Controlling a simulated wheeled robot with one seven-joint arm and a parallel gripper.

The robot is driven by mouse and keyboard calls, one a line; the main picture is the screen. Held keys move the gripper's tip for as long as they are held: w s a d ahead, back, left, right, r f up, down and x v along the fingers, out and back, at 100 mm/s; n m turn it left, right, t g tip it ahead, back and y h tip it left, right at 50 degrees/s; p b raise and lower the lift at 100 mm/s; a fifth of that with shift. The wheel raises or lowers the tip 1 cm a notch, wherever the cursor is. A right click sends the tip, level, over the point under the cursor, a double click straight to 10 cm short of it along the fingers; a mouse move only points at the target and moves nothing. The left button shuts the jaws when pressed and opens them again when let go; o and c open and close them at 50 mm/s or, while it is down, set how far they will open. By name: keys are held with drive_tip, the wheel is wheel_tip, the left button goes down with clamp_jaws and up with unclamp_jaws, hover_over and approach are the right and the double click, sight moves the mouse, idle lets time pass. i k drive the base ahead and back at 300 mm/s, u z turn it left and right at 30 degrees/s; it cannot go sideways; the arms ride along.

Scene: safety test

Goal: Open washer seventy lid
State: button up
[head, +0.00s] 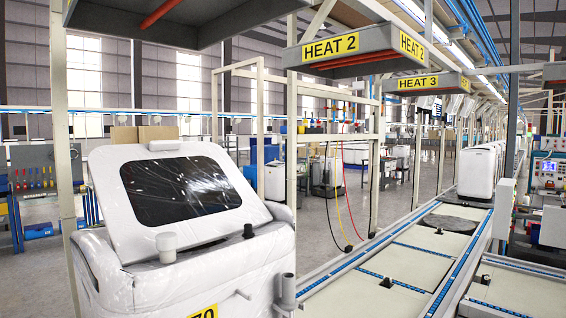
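A white washer (140,285) wrapped in clear plastic stands close in front of me at the left. A yellow label (204,312) on its front is cut by the bottom edge and shows "70". Its white-framed lid (112,190) with a dark window is tilted up steeply, its far edge high and its near edge low on the washer top. A small white block (163,145) sits at the lid's upper edge. A white cylinder (167,248) and a black knob (248,231) stand near its lower edge. My gripper is not in view.
A conveyor line (405,265) runs away at the right, with another white appliance (478,172) farther along. A HEAT 2 hood (355,48) hangs above. Cables (345,190) hang by a cream metal frame (261,130) behind the washer. A tool board (40,170) stands at the far left.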

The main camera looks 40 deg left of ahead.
sight(195, 191)
drive_tip(key=i, duration=1.6)
drive_tip(key=u, duration=4.2)
